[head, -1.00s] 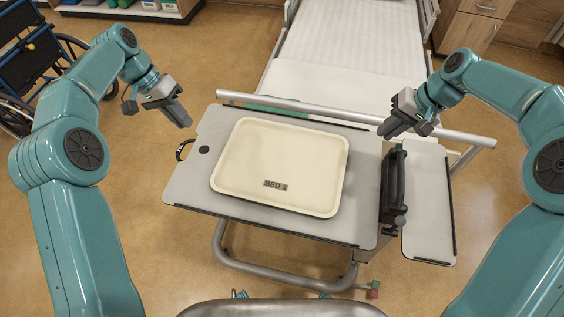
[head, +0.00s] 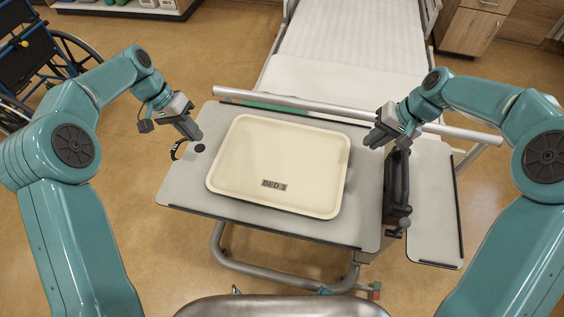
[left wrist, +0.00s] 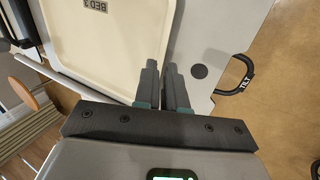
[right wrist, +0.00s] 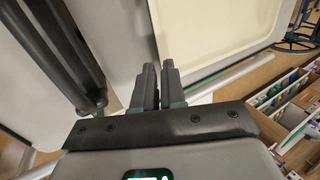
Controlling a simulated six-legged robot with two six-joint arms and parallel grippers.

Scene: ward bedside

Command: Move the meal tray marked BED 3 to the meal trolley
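The cream meal tray (head: 280,160) marked BED 3 lies flat and empty on the grey overbed table (head: 180,190). Its label faces me. My left gripper (head: 195,136) is above the table, just left of the tray's left rim. In the left wrist view a narrow gap shows between its fingers, with nothing held. My right gripper (head: 372,141) is just right of the tray's right rim. Its fingers are also narrowly apart and empty in the right wrist view (right wrist: 159,68). Neither gripper visibly touches the tray. I see no meal trolley in the head view.
A black handle-like fixture (head: 397,190) stands by the table's right edge, beside a smaller side panel (head: 433,215). The bed (head: 345,60) and its rail (head: 300,105) are behind. A wheelchair (head: 35,60) stands at the back left. Floor (head: 140,235) at left is clear.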

